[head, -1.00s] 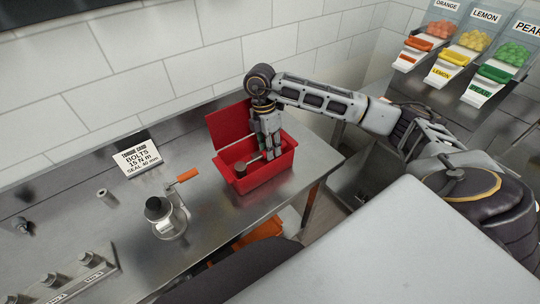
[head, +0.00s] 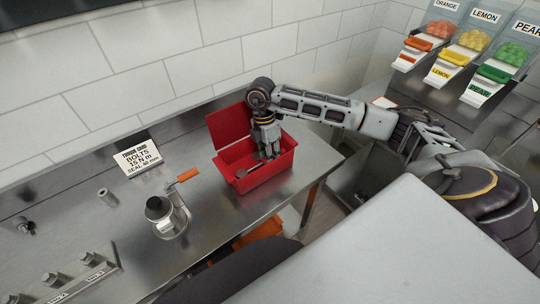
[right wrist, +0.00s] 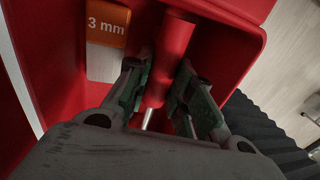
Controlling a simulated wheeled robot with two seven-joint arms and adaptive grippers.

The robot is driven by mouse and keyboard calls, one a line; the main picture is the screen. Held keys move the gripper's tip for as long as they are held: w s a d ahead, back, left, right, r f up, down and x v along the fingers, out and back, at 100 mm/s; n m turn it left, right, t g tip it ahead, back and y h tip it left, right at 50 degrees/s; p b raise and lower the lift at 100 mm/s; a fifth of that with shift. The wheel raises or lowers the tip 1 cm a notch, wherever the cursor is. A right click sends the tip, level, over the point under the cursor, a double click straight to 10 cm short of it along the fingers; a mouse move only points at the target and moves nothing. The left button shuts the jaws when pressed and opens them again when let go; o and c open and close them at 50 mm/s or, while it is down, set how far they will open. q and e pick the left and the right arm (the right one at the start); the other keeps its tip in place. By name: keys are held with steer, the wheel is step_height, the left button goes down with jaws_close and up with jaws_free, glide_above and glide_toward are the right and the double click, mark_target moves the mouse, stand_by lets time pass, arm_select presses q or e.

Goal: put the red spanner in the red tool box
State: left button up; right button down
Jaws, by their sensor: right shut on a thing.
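The red tool box (head: 272,178) stands open on the steel bench, its lid (head: 229,127) tilted up at the back left. My right gripper (head: 269,152) reaches down into it from above. In the right wrist view my right gripper (right wrist: 160,98) is shut on the red handle of the spanner (right wrist: 174,45), with a thin metal shaft showing below. The spanner is inside the box walls; its far end is hidden, and I cannot tell whether it touches the floor. My left gripper is not in view.
A block marked 3 mm (right wrist: 107,24) lies in the box beside the handle. On the bench are a clamp-like device with an orange handle (head: 187,175), a torque card (head: 138,158) and a small metal cylinder (head: 107,197). Candy dispensers (head: 470,45) stand at the back right.

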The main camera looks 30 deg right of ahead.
steer(key=c, duration=1.2)
jaws_free()
steer(key=shift+c, duration=0.2)
steer(key=shift+r, duration=0.1)
steer(key=shift+w+r, duration=0.15)
steer(key=shift+r, duration=0.45)
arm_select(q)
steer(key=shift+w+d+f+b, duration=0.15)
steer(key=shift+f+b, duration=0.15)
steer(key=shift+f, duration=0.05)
arm_select(e)
steer(key=v, duration=1)
steer(key=shift+r, duration=0.35)
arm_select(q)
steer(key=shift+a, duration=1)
